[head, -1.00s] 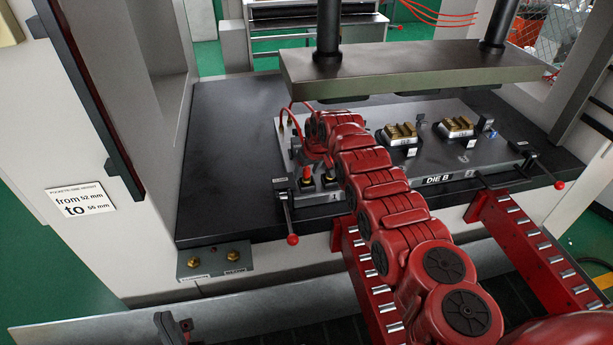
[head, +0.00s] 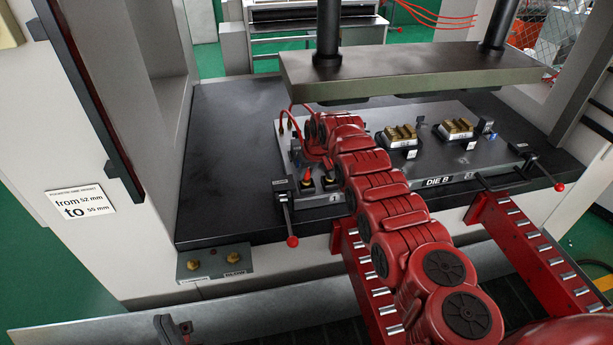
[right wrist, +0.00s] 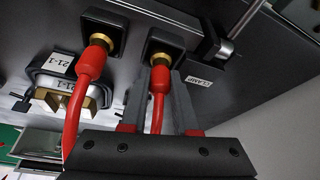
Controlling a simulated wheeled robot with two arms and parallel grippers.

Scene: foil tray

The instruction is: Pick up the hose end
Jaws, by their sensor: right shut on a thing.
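In the right wrist view my right gripper (right wrist: 163,76) is shut on a red hose end (right wrist: 158,84), with one dark finger on each side. The hose end meets a brass fitting (right wrist: 160,60) on a black block; I cannot tell how firmly it is seated. A second red hose (right wrist: 90,66) runs up to another brass fitting beside it. In the head view my red right arm reaches to the die's left end and hides most of that gripper. Red hose loops (head: 284,117) show there. My left gripper (head: 174,326) is at the bottom edge, partly cut off, its fingers apart.
The grey die plate (head: 455,165), marked DIE B, lies on the black press bed (head: 225,135) under a heavy upper plate (head: 420,70). Clamps with red-knobbed levers (head: 292,241) stand at the front. Red roller rails (head: 535,255) stick out in front. The bed's left side is clear.

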